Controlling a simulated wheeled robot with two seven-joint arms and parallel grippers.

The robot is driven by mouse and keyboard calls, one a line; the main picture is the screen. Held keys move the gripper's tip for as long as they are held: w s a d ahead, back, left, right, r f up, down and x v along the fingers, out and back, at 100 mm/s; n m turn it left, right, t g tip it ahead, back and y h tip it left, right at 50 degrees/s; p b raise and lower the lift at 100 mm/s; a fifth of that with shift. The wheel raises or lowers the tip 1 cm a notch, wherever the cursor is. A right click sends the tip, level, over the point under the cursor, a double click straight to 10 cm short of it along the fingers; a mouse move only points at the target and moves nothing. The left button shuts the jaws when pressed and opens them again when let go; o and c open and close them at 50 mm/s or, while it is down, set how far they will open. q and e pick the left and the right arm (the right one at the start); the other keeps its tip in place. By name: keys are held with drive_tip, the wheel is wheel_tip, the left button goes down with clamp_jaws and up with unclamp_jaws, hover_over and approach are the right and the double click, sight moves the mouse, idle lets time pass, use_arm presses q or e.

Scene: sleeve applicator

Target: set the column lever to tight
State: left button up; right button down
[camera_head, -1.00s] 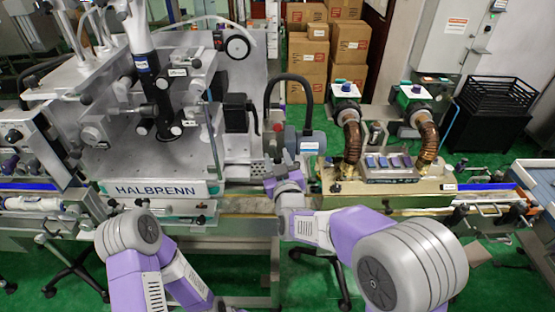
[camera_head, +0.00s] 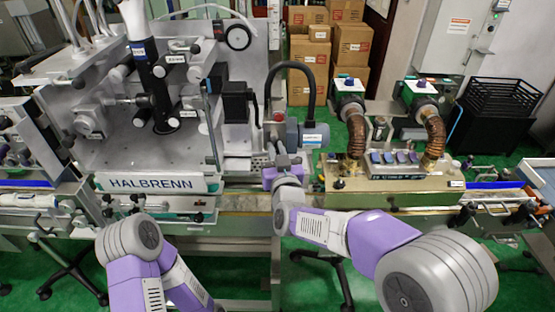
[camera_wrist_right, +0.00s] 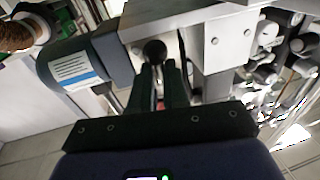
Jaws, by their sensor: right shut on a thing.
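In the right wrist view, a dark round knob (camera_wrist_right: 154,50) sits at the tips of my right gripper's two dark fingers (camera_wrist_right: 160,72), just under a grey metal block. It looks like the knob of the column lever, and the fingers are shut on it. The rest of the lever and any tight mark cannot be made out. In the head view my right gripper (camera_head: 284,157) is at the machine's right side, left of the grey-blue motor, small and partly hidden by its own wrist. My left gripper is out of view; only its arm shows.
The grey-blue motor (camera_head: 308,137) with a black curved hose is close to the right gripper; its body (camera_wrist_right: 88,62) fills the wrist view's upper left. The HALBRENN machine panel (camera_head: 150,183) stands left. A brass-coloured unit with two ribbed hoses (camera_head: 395,185) stands right.

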drive_tip(key=shift+f, duration=0.55)
drive_tip(key=c, duration=1.2)
unclamp_jaws()
drive_tip(key=shift+o, duration=0.7)
drive_tip(key=shift+r, duration=0.2)
drive_tip(key=v, duration=0.7)
drive_tip(key=shift+s+b, duration=0.3)
drive_tip(key=shift+b, duration=0.15)
